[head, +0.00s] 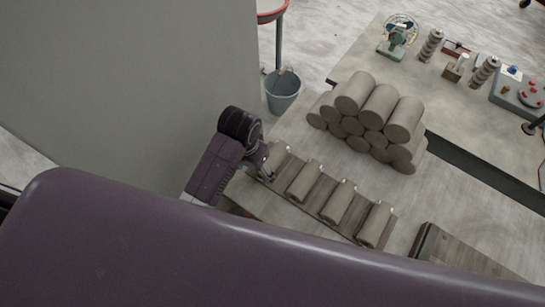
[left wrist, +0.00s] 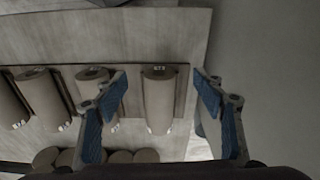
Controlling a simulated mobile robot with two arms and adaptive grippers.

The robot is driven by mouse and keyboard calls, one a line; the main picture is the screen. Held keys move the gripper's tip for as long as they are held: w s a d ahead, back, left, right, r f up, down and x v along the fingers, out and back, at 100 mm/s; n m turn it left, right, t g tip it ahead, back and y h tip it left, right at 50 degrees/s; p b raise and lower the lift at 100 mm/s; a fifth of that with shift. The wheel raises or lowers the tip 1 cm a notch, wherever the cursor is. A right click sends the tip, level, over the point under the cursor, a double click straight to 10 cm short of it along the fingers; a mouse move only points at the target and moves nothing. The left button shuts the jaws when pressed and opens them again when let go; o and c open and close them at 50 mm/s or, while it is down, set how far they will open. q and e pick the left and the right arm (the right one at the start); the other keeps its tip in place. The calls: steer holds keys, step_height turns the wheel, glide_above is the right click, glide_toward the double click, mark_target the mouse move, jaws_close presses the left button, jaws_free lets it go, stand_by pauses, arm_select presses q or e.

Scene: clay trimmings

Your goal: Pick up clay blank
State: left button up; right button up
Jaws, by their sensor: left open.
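Several grey-brown clay blanks, short cylinders with small white end labels, lie side by side on a wooden rack (head: 325,216) in the head view. The blank at the left end (head: 279,154) is closest to my left gripper (head: 266,166), which reaches in from the left and partly covers it. In the left wrist view my left gripper (left wrist: 162,98) is open, with blue-padded fingers apart. One clay blank (left wrist: 158,100) shows between the fingers, and I cannot tell how far below them it is. Another blank (left wrist: 92,84) is partly behind the left finger. My right gripper is not in view.
A pile of larger clay cylinders (head: 381,107) stands on the table behind the rack. A grey bucket (head: 282,92) is beyond the table's left edge. A small fan (head: 399,34) and a control box (head: 519,92) stand at the back right. A wooden box (head: 452,256) is right of the rack.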

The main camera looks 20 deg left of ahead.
mark_target(272, 161)
arm_select(q)
steer(key=shift+m+g, duration=0.3)
steer(key=shift+g, duration=0.2)
steer(key=w, duration=0.1)
steer(key=w+d, duration=0.1)
steer(key=w, duration=0.2)
steer(key=shift+w+d+r, duration=0.2)
steer(key=shift+r, duration=0.2)
steer(key=shift+w+f, duration=0.1)
steer(key=shift+w, duration=0.05)
steer(key=shift+d+f, duration=0.1)
steer(key=shift+f, duration=1.3)
steer(key=shift+d+f+p, duration=0.15)
steer(key=shift+f+p, duration=0.7)
steer(key=shift+f, duration=1.5)
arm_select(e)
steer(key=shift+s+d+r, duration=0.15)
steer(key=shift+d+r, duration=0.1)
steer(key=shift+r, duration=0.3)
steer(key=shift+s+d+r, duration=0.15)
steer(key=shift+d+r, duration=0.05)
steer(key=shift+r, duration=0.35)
arm_select(q)
steer(key=shift+w+r, duration=0.1)
jaws_close()
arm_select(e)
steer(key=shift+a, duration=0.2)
